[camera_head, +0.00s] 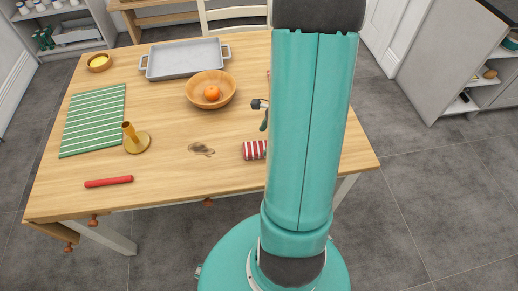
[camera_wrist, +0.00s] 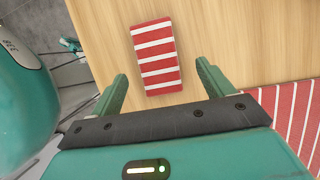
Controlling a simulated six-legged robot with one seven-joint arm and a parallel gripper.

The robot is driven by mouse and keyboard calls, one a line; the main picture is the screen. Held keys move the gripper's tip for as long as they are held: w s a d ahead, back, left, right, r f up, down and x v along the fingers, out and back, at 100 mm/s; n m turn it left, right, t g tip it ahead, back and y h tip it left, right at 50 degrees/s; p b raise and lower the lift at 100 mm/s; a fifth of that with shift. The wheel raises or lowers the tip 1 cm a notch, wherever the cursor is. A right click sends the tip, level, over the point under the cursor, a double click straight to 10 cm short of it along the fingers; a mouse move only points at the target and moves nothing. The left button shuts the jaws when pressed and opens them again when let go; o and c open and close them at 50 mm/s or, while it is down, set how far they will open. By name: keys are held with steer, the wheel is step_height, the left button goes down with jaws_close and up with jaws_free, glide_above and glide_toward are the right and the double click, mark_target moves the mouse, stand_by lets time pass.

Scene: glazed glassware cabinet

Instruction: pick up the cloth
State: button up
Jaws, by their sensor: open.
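The cloth (camera_head: 254,150) is red with white stripes, folded into a small rectangle. It lies flat on the wooden table, left of my arm in the head view. In the wrist view the cloth (camera_wrist: 156,57) lies mostly beyond my gripper (camera_wrist: 161,74), its near end in line with the gap between the two green fingers. My gripper is open and empty, the fingers spread wider than the cloth. I cannot tell its height above the table. My arm hides most of the gripper and the cloth's right end in the head view.
The table (camera_head: 170,175) also holds a green striped mat (camera_head: 93,119), a brass candle holder (camera_head: 137,140), a red stick (camera_head: 109,182), a wooden bowl (camera_head: 224,94) with an orange fruit and a grey tray (camera_head: 185,58). A red striped mat (camera_wrist: 299,112) lies right of the gripper.

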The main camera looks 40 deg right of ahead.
mark_target(260, 147)
steer(key=x, duration=0.4)
steer(key=shift+a+f, duration=0.1)
steer(key=shift+a, duration=0.15)
steer(key=c, duration=1.1)
steer(key=shift+c, duration=0.2)
